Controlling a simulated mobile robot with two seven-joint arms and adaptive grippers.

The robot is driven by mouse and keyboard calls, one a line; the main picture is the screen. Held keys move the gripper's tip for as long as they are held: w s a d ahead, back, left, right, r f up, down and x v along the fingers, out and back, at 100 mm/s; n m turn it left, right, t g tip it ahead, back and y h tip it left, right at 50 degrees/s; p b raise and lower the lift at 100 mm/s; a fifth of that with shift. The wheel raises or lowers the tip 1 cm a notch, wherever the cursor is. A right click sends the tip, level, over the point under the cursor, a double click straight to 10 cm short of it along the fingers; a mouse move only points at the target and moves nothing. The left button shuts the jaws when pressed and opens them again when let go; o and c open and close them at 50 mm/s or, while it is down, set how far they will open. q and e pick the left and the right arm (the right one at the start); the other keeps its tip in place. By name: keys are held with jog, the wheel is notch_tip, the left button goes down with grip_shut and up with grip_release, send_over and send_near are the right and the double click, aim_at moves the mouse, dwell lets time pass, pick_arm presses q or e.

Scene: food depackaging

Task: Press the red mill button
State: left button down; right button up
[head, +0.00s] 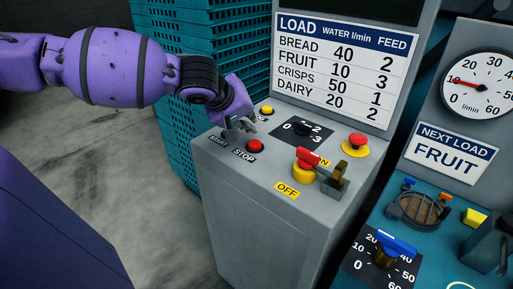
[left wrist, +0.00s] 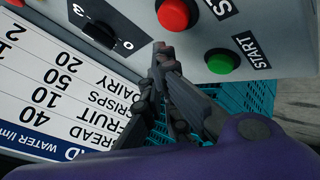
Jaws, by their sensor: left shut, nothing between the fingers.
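The red button (head: 255,145) sits on the sloped top of the grey control cabinet, just beyond the STOP label. In the left wrist view the red button (left wrist: 174,14) is at the top edge, partly cut off. My left gripper (head: 240,130) is shut and empty, up and left of the red button in the head view. In the left wrist view the closed fingertips (left wrist: 162,48) appear just below the red button, with a small gap in the picture. Whether they touch the panel cannot be told. My right gripper is out of view.
A green button (left wrist: 222,62) by START is hidden in the head view. Close by are a yellow button (head: 266,110), a black dial (head: 302,128), a red lever (head: 308,158) and a red mushroom button (head: 357,141) on yellow. Teal crates (head: 180,145) stand behind.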

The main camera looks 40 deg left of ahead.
aim_at(255, 144)
pick_arm(q)
jog(key=shift+f, duration=0.85)
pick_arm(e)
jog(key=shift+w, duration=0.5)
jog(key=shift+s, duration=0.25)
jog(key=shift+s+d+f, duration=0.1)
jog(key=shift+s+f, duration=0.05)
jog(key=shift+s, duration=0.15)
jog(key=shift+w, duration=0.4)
pick_arm(q)
jog(key=shift+f, duration=0.4)
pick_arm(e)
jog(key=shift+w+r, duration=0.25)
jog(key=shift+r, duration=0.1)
